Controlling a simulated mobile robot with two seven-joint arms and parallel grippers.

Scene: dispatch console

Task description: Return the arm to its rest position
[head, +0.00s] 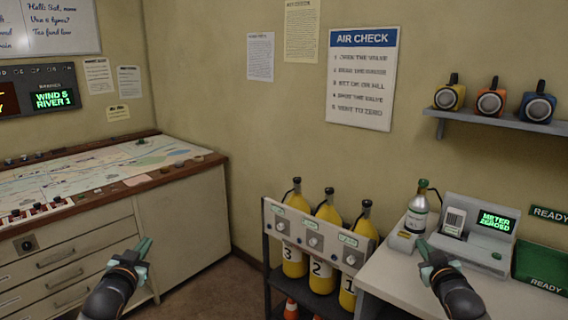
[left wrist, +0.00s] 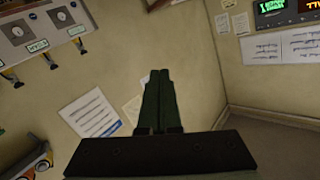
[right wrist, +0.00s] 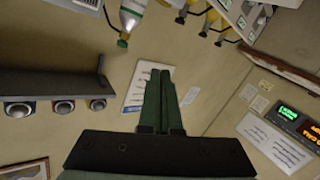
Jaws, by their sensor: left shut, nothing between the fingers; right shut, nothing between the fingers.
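My left gripper (head: 144,246) is shut and empty, raised in front of the drawer cabinet at the left of the head view. Its closed fingers also show in the left wrist view (left wrist: 159,100). My right gripper (head: 424,246) is shut and empty, near the left edge of the white counter with the meter. Its closed fingers also show in the right wrist view (right wrist: 160,100). Neither gripper holds anything. Whether the right gripper touches the counter cannot be told, but it appears raised.
A rack (head: 309,234) holds yellow cylinders between my arms. A green-and-white bottle (head: 417,212) and a meter unit (head: 478,240) reading "METER ZEROED" stand on the counter (head: 390,282). A map desk (head: 95,172) is at left. A shelf (head: 500,122) carries three coloured devices.

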